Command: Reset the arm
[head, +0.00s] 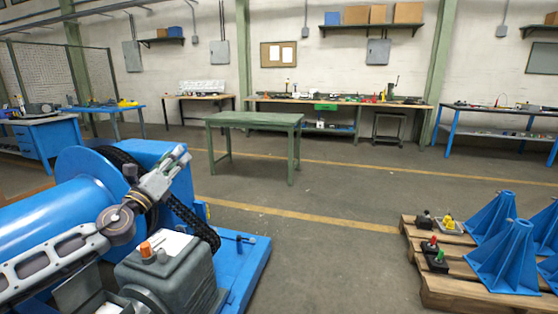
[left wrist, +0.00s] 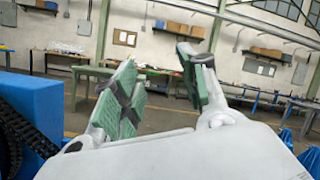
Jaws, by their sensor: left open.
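My left arm (head: 60,255) reaches in from the left, over the blue machine. My left gripper (head: 182,154) is raised beside the machine's black chain (head: 185,212). In the left wrist view the left gripper (left wrist: 158,82) has its two green-padded fingers spread apart, with nothing between them. The chain also shows at the left edge of that view (left wrist: 28,135). A blue drum and housing (head: 70,205) stand behind the arm. A grey motor (head: 165,270) with an orange cap sits on the blue base. My right gripper is not in view.
A wooden pallet (head: 450,292) at the right bears blue stands (head: 505,255) and small parts. A green table (head: 253,119) stands mid-room, with workbenches along the wall. The floor between machine and pallet is clear.

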